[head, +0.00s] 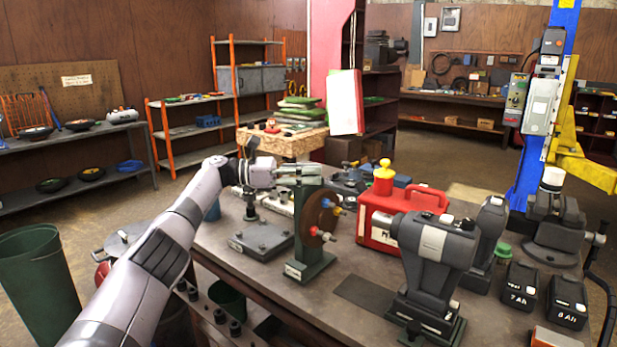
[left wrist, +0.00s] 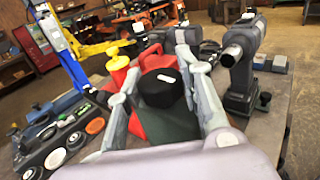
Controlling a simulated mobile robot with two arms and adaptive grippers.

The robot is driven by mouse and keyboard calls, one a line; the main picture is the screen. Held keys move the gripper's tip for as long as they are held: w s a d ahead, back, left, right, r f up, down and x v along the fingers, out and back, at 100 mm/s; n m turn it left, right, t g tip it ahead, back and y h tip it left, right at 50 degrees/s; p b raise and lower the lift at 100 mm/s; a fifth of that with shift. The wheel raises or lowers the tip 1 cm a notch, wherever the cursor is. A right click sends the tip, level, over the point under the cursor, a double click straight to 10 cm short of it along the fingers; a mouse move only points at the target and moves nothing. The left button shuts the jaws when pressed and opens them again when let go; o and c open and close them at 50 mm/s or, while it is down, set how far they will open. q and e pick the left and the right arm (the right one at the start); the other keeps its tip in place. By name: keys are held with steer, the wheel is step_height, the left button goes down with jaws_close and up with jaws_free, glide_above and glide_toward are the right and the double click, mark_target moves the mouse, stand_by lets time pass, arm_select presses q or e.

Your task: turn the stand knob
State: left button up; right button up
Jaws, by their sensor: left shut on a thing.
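The stand (head: 308,262) is a dark green post on a flat foot, on the workbench. A brown disc (head: 318,212) with coloured pegs is mounted on its right side. My left gripper (head: 300,172) reaches the top of the post from the left. In the left wrist view, a black knob (left wrist: 163,90) with a small white mark sits between the two grey fingers (left wrist: 162,75), which are shut on it. In the head view, the fingers hide the knob. The green body of the stand shows below it in the wrist view (left wrist: 165,124). My right gripper is not in view.
A red case (head: 385,240) with a yellow-topped part stands just right of the stand. A grey drill-like tool (head: 432,245) and black batteries (head: 520,285) are further right. A metal plate fixture (head: 262,238) is close on the left. A dark mat (head: 372,297) lies in front.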

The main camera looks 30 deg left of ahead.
arm_select(q)
steer(key=shift+r, duration=0.25)
steer(key=o, duration=0.8)
steer(key=shift+c, duration=0.2)
steer(key=o, duration=0.4)
steer(key=shift+w+d+f, duration=0.1)
steer(key=shift+f, duration=0.1)
steer(key=v, duration=0.7)
steer(key=shift+a, duration=0.25)
steer(key=shift+c, duration=0.2)
